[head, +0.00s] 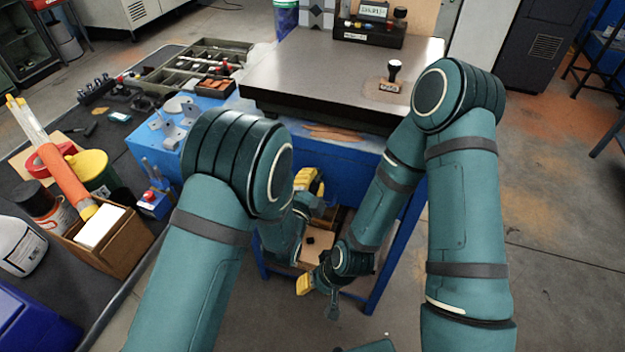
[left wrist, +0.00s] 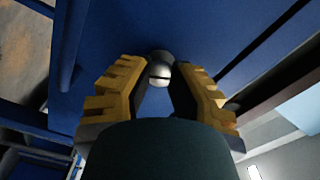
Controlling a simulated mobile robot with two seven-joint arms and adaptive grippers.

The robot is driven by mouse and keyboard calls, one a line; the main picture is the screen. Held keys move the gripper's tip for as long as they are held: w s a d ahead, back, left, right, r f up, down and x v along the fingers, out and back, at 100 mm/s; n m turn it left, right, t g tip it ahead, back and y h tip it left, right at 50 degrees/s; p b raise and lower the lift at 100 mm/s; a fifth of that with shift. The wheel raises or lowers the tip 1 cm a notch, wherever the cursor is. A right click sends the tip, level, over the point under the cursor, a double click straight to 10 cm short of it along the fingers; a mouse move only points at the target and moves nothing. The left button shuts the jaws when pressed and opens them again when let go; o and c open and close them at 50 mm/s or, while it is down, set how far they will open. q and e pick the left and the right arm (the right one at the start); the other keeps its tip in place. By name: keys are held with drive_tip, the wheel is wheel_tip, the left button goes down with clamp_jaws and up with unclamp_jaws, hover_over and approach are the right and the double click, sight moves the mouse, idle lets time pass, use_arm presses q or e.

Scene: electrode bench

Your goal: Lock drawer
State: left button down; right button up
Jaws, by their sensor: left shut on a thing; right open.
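In the left wrist view, a small round silver lock knob (left wrist: 159,70) with a dark line across it stands out from a blue drawer front (left wrist: 120,35). The yellow fingers of my left gripper (left wrist: 160,88) lie on both sides of the knob and are shut on it. In the head view my left gripper (head: 310,186) is at the front of the blue bench body (head: 345,170), below the tabletop. The knob is hidden there. My right gripper (head: 318,291) is lower, open, and empty as far as I can see, in front of the bench's lower part.
A dark steel plate (head: 300,85) with a stamp (head: 391,75) lies above the blue bench. A light brown box-like thing (head: 318,243) shows low between the grippers. A cardboard box (head: 112,245) and bottles stand at left.

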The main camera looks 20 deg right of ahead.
use_arm(q)
drive_tip(key=shift+w+d+r+m, duration=0.1)
drive_tip(key=shift+r+m, duration=0.05)
drive_tip(key=shift+m, duration=2.15)
drive_tip(key=c, duration=0.7)
unclamp_jaws()
drive_tip(key=shift+c, duration=0.2)
drive_tip(key=v, duration=1.2)
